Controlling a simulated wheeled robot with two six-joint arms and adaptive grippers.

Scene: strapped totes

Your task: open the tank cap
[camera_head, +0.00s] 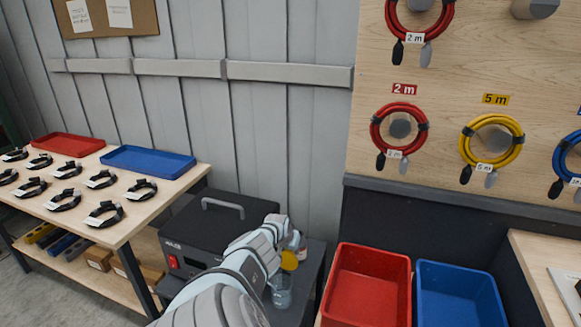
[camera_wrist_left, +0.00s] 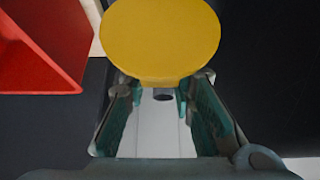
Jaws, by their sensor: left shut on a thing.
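A round yellow cap (camera_head: 289,260) shows just above a small translucent blue-grey tank (camera_head: 281,291) on the dark stand. My left gripper (camera_head: 297,249) reaches over the stand to the cap. In the left wrist view the cap's flat yellow face (camera_wrist_left: 162,40) fills the top middle, at the tips of my left gripper's fingers (camera_wrist_left: 158,92). The gripper is shut on the cap. My arm and the cap hide part of the tank's top, so I cannot tell whether the cap is seated on it. My right gripper is not in view.
A black box (camera_head: 200,225) with a grey handle and red switch stands beside the tank. A red tote (camera_head: 368,250) and a blue tote (camera_head: 455,272) stand to the right. A table with trays and black straps is at left. Coiled cables hang on the wooden panel.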

